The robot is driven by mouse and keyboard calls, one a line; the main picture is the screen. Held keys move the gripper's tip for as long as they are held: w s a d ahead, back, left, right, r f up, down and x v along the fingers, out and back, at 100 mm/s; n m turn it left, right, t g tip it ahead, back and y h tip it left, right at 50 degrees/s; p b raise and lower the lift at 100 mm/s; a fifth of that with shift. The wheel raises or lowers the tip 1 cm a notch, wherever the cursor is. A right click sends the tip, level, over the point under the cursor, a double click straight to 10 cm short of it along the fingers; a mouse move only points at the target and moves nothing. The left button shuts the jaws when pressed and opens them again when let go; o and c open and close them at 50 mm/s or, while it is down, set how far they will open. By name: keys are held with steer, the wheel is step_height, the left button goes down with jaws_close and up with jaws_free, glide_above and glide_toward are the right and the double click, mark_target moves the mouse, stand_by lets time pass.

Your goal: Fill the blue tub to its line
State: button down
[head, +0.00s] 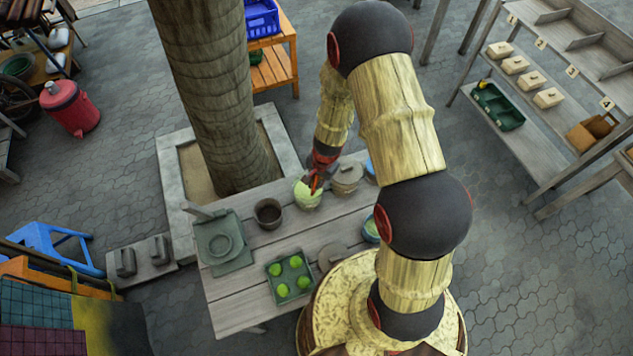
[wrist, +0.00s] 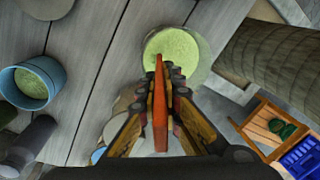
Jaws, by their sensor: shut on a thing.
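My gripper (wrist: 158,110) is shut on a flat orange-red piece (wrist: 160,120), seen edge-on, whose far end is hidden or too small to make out. My gripper is at a pale round pot (wrist: 172,52) of light green material, which also shows in the head view (head: 307,198). Whether the held piece touches the material is unclear. The blue tub (wrist: 18,92) stands apart at the left of the wrist view, with green material inside. In the head view the tub (head: 371,231) is partly hidden by my arm. No line on it can be made out.
The plank table (head: 235,312) also holds a lidded grey pot (head: 347,177), a dark cup (head: 268,214), a green tray (head: 291,279) with several green lumps, a grey round lid (head: 332,256) and another blue thing (head: 371,168). A tree trunk (head: 220,110) rises behind the table.

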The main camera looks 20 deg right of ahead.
stand_by(0.5)
step_height(320, 180, up, 11)
steer(key=p, duration=1)
